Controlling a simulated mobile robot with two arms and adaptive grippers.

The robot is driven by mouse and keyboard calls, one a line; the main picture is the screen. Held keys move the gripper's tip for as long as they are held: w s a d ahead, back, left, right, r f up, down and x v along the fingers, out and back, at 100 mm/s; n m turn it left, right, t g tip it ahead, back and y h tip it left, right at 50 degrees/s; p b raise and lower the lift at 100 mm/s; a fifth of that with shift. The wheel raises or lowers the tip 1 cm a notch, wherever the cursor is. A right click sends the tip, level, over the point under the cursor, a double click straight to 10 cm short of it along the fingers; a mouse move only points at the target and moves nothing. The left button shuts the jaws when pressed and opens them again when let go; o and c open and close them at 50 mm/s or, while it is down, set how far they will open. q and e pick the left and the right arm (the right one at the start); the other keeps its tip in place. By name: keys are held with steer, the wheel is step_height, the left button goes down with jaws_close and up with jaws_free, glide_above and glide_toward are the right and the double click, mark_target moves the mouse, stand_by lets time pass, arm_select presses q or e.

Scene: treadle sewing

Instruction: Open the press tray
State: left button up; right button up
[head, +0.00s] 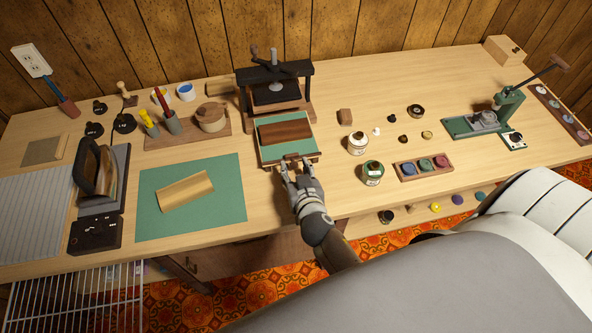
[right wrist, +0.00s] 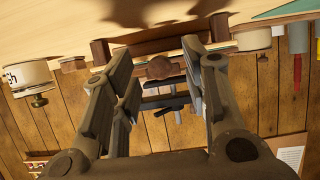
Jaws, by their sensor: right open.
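The press (head: 274,92), with a dark frame and a screw on top, stands at the back of the bench. Its tray (head: 266,153) sticks out in front of the frame and carries a brown piece (head: 285,131). My right gripper (head: 295,164) is at the tray's front edge, its fingers pointing toward the press. In the right wrist view my gripper (right wrist: 160,62) is open, with a finger on each side of a round wooden knob (right wrist: 160,67) on the tray front. Gaps show between the knob and both fingers. My left gripper is not in view.
A green mat (head: 225,205) with a tan piece lies left of the tray. Bare bench top shows between the tray and the jars.

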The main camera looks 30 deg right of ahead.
step_height(320, 180, up, 10)
stand_by(0.6)
stand_by(0.4)
steer(key=s+a+f+n+g+y, duration=0.1)
steer(key=s+f+n+g, duration=0.15)
steer(key=s, duration=0.45)
steer(key=s+a+f+n+g+y, duration=0.1)
steer(key=s+f+g+y, duration=0.1)
steer(key=s+g, duration=0.35)
steer(key=s+a+f+n+g+y, duration=0.1)
steer(key=s+a+f+n, duration=0.1)
steer(key=s, duration=0.7)
step_height(320, 180, down, 25)
steer(key=s+g, duration=0.1)
steer(key=g, duration=0.1)
steer(key=s+d+f, duration=0.1)
steer(key=s+f, duration=0.7)
steer(key=s+d+f, duration=0.2)
steer(key=s+f, duration=0.6)
steer(key=s, duration=0.1)
steer(key=shift+s+d+f+g, duration=0.2)
steer(key=shift+d+f+g, duration=0.05)
steer(key=shift+f+g, duration=0.15)
